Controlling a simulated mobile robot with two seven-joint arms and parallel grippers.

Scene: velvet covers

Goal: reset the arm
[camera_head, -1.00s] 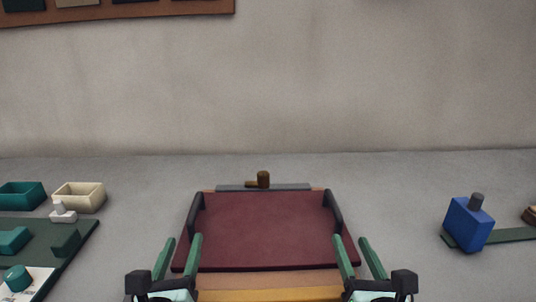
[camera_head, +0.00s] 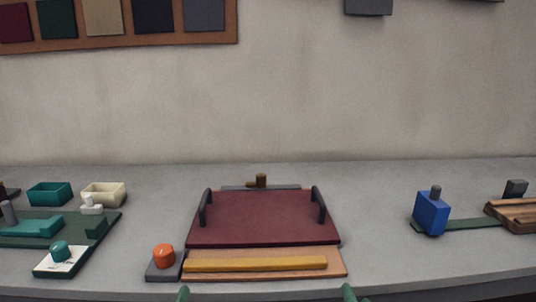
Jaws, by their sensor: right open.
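Only the green tip of my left gripper (camera_head: 183,294) shows at the bottom edge. The green tip of my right gripper (camera_head: 348,293) shows at the bottom edge too, and that gripper is open. The rest of both grippers and arms is out of view. Both tips are in front of the work board and apart from it. A dark red panel (camera_head: 265,222) with a dark upright handle at each side lies on the board. A yellow bar (camera_head: 255,264) lies along the board's tan front strip (camera_head: 336,264). Nothing shows held.
An orange knob (camera_head: 163,256) on a grey base stands left of the board. At left are a green tray (camera_head: 108,226), a teal box (camera_head: 49,193) and a cream box (camera_head: 104,193). At right are a blue block (camera_head: 431,213) and a wooden piece (camera_head: 512,216). Grey table lies clear between.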

